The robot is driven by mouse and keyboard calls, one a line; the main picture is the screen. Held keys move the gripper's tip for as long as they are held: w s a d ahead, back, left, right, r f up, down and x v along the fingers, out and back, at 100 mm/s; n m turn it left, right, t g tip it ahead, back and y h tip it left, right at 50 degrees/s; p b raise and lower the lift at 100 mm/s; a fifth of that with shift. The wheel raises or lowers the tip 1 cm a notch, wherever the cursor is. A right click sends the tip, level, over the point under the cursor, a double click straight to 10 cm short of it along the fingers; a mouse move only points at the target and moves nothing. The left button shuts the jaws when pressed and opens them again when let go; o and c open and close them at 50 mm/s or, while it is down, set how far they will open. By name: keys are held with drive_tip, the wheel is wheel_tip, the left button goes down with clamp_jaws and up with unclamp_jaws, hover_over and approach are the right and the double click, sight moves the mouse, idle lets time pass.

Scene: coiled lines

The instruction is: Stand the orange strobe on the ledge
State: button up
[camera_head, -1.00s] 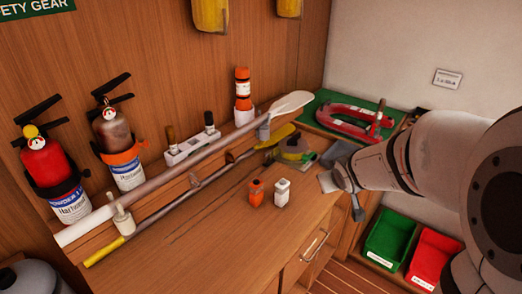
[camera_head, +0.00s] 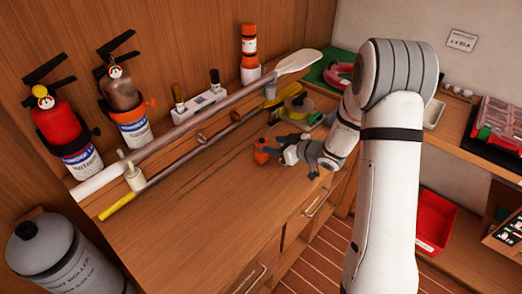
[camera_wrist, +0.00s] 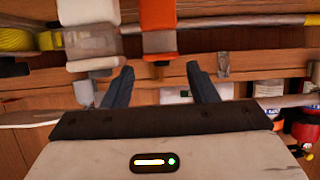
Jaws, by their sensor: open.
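The orange strobe (camera_head: 262,152) stands on the worktop; my gripper partly hides it in the head view. My gripper (camera_head: 284,152) is right beside it, low over the worktop. In the wrist view the scene is upside down, and my open gripper (camera_wrist: 162,84) has the orange strobe (camera_wrist: 158,14) ahead, roughly between its two dark fingers, with its clear end showing. A white strobe (camera_wrist: 88,42) is close beside it, ahead of the left finger. I cannot tell whether a finger touches either. The wooden ledge (camera_head: 175,150) runs along the back wall.
Two fire extinguishers (camera_head: 65,135) (camera_head: 127,105) hang at left. The front worktop is clear.

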sight(264, 142)
drive_tip(key=p+x, duration=0.1)
drive_tip(key=x, duration=0.3)
drive_tip(key=shift+w+a, duration=0.15)
drive_tip(key=shift+a, duration=0.1)
clamp_jaws()
idle(0.4)
